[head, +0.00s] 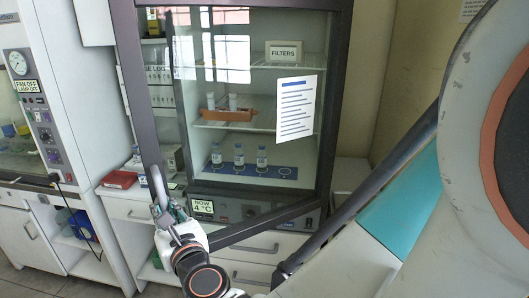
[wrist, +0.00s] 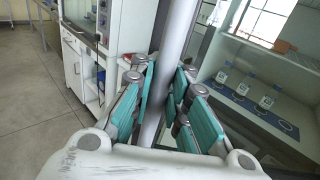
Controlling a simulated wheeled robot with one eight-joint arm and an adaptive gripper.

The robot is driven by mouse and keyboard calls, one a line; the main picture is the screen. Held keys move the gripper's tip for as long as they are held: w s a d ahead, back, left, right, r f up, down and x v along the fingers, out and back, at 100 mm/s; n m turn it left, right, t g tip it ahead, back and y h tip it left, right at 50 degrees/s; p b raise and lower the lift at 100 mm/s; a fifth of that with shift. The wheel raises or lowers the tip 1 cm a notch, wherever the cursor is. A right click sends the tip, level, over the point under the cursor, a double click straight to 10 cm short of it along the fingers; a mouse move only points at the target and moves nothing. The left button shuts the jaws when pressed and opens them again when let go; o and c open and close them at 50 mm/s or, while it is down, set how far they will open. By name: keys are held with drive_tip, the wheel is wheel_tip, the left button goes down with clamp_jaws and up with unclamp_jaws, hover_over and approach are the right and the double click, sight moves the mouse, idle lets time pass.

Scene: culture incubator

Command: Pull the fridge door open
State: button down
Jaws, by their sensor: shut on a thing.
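The fridge (head: 310,172) has a glass door with a dark frame (head: 139,100). The door stands partly open, its left edge swung out from the cabinet toward me. A light grey upright bar handle (head: 157,184) is on the left side of the door. My gripper (head: 168,212) is shut around the lower part of this handle. In the wrist view the handle (wrist: 176,35) runs between the green finger pads of my gripper (wrist: 163,100). The fingers partly hide the handle's lower end.
Inside the fridge are a FILTERS box (head: 284,50), an orange rack (head: 226,115) and several vials (head: 239,156). A paper sheet (head: 296,107) is on the glass. A fume hood (head: 30,90) stands left. Drawers (head: 262,250) are below. Open floor (wrist: 35,110) shows left in the wrist view.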

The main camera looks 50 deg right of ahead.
drive_tip(key=shift+v, duration=0.95)
drive_tip(key=c, duration=1.6)
unclamp_jaws()
drive_tip(key=shift+o, duration=0.2)
drive_tip(key=shift+r, duration=0.15)
approach(151, 163)
drive_tip(key=shift+x, duration=2.15)
